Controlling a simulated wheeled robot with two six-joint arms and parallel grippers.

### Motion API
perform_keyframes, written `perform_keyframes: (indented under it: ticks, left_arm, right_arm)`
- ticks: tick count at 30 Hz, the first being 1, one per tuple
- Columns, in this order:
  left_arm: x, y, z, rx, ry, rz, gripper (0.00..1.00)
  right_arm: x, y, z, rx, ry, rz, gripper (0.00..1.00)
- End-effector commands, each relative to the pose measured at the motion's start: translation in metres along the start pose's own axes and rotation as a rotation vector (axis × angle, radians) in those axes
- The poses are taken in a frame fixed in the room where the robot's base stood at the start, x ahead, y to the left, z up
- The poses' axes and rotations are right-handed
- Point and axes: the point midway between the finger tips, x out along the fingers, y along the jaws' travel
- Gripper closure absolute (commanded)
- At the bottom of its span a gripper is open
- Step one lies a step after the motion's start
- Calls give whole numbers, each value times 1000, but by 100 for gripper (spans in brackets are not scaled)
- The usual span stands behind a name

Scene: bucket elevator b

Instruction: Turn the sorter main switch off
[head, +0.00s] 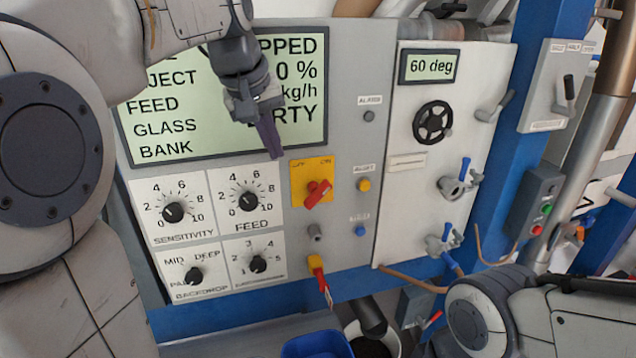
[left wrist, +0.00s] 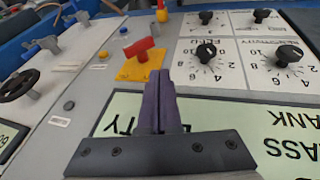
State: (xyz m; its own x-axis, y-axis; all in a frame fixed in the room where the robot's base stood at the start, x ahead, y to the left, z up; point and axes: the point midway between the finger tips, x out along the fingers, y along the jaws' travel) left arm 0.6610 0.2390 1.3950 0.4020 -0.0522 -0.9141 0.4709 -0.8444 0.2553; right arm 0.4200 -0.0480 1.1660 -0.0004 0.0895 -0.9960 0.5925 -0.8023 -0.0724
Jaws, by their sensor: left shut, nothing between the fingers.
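The sorter main switch is a red rotary handle (head: 317,193) on a yellow plate (head: 300,172) marked OFF and ON, right of the FEED dial. The handle sits tilted, its upper right end towards the ON side. In the left wrist view the red handle (left wrist: 139,47) and yellow plate (left wrist: 138,70) lie just beyond the fingertips. My left gripper (head: 276,154) is shut and empty, in front of the display's lower right corner, above and left of the switch. It also shows in the left wrist view (left wrist: 158,78). My right gripper is not in view.
Dials (head: 173,212) fill the panel left of the switch. A second red-and-yellow switch (head: 319,275) sits below. Small buttons (head: 364,185) are to the right. A handwheel (head: 433,122) and blue-handled valves (head: 459,181) stand further right. A blue bucket (head: 318,345) is below.

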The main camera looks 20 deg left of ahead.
Motion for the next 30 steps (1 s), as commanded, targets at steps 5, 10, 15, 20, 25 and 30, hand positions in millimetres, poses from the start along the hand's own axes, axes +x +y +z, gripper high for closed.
perform_keyframes:
  ticks: [5, 10, 15, 20, 25, 30]
  left_arm:
    - [8, 0, 1, 2, -4, -1, 100]
    - [36, 1, 1, 2, -8, -2, 100]
    - [73, 0, 1, 2, -7, -3, 100]
    - [104, 2, 2, 3, -7, -2, 100]
    - [122, 15, 7, 4, -4, -1, 100]
    - [132, 20, 9, 2, -1, 0, 100]
  right_arm:
    - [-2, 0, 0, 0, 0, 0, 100]
    - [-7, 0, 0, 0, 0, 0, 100]
    - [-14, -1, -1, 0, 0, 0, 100]
    - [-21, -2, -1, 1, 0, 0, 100]
    - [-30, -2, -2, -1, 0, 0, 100]
    - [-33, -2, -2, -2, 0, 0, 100]
